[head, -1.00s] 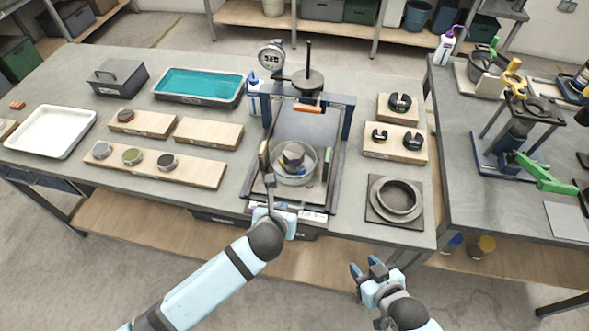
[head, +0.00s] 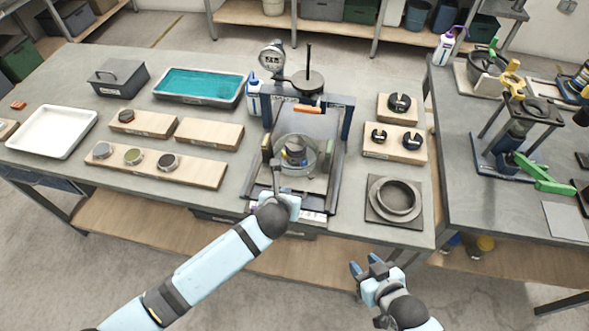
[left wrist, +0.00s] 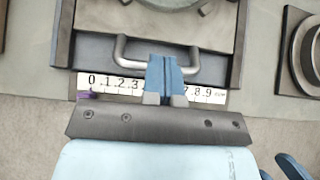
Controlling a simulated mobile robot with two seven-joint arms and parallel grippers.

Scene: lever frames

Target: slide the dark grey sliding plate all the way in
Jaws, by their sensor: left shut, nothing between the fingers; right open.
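The dark grey sliding plate (head: 313,184) lies between the rails of the press-like frame (head: 349,125) in the middle of the bench. A clear round dish (head: 312,160) with a dark weight-like piece (head: 295,150) stands on it. In the left wrist view the plate (left wrist: 100,18) has a metal bar handle (left wrist: 121,48) at its front. My left gripper (left wrist: 165,70) is shut and empty, its fingertips at the middle of the handle, seemingly touching it. In the head view my left gripper (head: 278,180) is partly hidden by its wrist. My right gripper (head: 366,266) is open and empty before the bench.
A numbered scale (left wrist: 120,84) runs along the front of the frame. A ring on a square base (head: 395,200) stands right of the frame. Wooden blocks with round pieces (head: 160,164) lie left, near a white tray (head: 52,132) and a teal-filled tray (head: 200,86).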

